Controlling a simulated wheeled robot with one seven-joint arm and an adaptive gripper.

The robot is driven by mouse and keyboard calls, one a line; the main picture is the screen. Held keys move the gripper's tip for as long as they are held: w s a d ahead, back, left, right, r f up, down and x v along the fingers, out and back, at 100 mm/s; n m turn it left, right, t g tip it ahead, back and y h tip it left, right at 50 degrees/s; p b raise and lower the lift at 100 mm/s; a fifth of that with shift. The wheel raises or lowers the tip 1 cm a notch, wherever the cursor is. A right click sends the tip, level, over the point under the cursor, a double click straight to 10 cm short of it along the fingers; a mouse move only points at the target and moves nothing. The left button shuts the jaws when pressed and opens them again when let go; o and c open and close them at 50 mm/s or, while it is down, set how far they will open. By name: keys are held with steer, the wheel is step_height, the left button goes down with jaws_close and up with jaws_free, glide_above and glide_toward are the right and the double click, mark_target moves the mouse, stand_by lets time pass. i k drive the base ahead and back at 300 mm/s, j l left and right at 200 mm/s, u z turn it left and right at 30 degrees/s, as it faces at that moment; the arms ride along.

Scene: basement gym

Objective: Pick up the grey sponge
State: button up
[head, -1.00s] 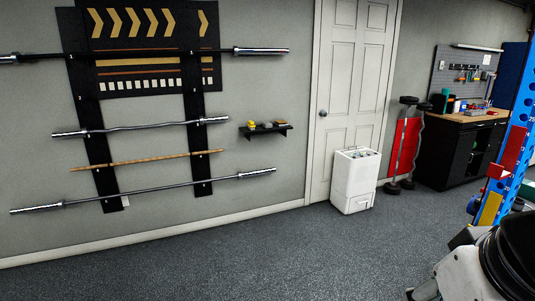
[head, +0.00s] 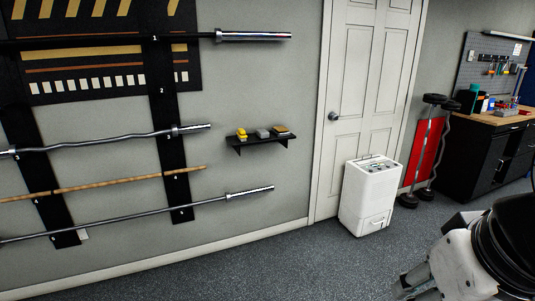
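The grey sponge (head: 263,133) appears as a small grey block on a small black wall shelf (head: 259,142). It lies between a yellow object (head: 241,133) on its left and a brownish-yellow flat block (head: 281,130) on its right. The shelf is on the grey wall, left of the white door. Part of my arm shows at the lower right, well away from the shelf.
A white appliance (head: 369,194) stands on the floor before the door (head: 367,75). Barbells on a wall rack (head: 161,100) reach towards the shelf from the left. A black workbench (head: 475,155) stands at the right. The floor (head: 260,270) below the shelf is clear.

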mark_target(262, 133)
steer(key=i, duration=2)
steer(key=i+z, duration=0.1)
steer(key=i, duration=0.6)
steer(key=i+j+z, duration=0.1)
steer(key=i, duration=0.55)
steer(key=i+j+z, duration=0.1)
steer(key=i, duration=0.6)
steer(key=j, duration=0.1)
